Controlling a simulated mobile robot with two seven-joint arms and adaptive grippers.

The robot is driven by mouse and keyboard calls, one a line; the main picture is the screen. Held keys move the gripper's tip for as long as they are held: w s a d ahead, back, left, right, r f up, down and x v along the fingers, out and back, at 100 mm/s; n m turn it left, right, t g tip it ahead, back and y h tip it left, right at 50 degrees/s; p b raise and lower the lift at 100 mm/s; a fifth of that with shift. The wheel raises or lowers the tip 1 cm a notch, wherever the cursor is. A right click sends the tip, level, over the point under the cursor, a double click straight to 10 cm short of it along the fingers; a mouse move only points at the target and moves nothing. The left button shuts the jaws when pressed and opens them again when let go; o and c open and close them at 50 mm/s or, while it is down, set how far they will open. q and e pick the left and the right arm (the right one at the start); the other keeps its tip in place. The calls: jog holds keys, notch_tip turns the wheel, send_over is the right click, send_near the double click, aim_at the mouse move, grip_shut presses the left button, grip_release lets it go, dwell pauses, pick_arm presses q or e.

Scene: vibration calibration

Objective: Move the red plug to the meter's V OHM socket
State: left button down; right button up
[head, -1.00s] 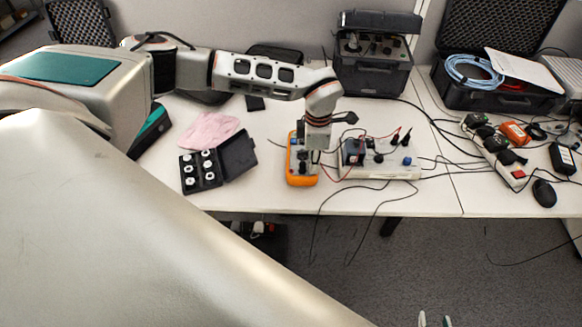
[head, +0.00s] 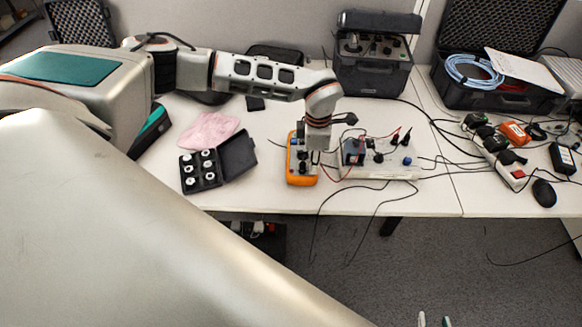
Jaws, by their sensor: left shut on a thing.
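The orange meter (head: 302,181) with a dark face lies on the table near its front edge. My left gripper (head: 315,160) points down over the meter's right side and is shut on the red plug, which is too small and covered to make out. A red lead (head: 341,176) runs from beside the gripper towards the board on the right. The V OHM socket cannot be told apart at this size. My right gripper (head: 434,321) shows only as two separated fingertips at the bottom edge, low over the floor.
A white board (head: 392,172) with a dark block and knobs stands right of the meter. Left are an open black case of weights (head: 203,170) and a pink cloth (head: 209,130). Loose black cables cross the table and hang over its front edge.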

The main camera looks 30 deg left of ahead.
pick_arm(q)
jog(key=shift+f, duration=0.15)
jog(key=c, duration=2)
grip_release()
jog(key=shift+r+p, duration=1.15)
jog(key=shift+r, duration=0.25)
jog(key=shift+r+p, duration=0.3)
jog(key=shift+r, duration=0.85)
jog(key=shift+r, duration=0.1)
